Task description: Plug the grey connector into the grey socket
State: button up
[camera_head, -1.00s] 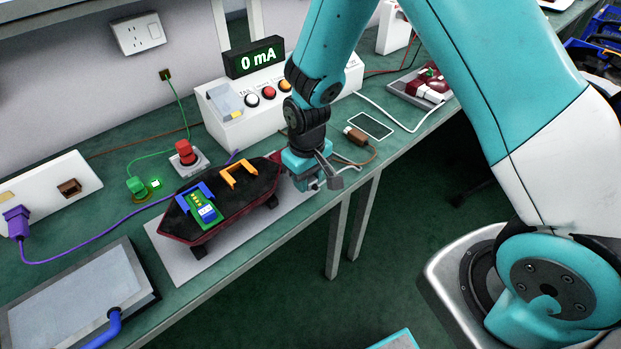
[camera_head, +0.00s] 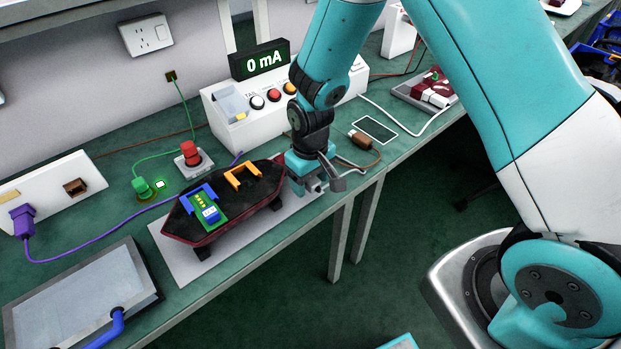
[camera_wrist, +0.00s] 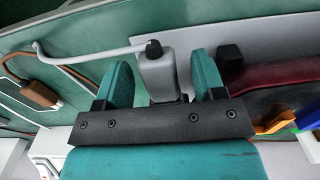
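My gripper (camera_head: 312,180) is low at the right end of the skateboard in the head view. In the wrist view its two teal fingers (camera_wrist: 162,85) stand on either side of a grey connector (camera_wrist: 158,75). Small gaps show between the connector and the fingers, so the gripper looks open around it. The connector has a black end where a white cable (camera_wrist: 95,56) runs off to the left. The skateboard (camera_head: 240,205), with an orange clip and a blue-green module on it, is to the right in the wrist view. I cannot make out the grey socket in either view.
A white box with a 0 mA display (camera_head: 260,60) stands behind the gripper. A red push button (camera_head: 190,153) and a green plug (camera_head: 142,187) are behind the skateboard. A brown connector (camera_head: 360,139) lies to the right. A grey panel (camera_head: 80,295) lies at front left.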

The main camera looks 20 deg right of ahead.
notch_tip(320, 180, up, 18)
jog(key=shift+f, duration=0.25)
dwell(0.4)
dwell(1.5)
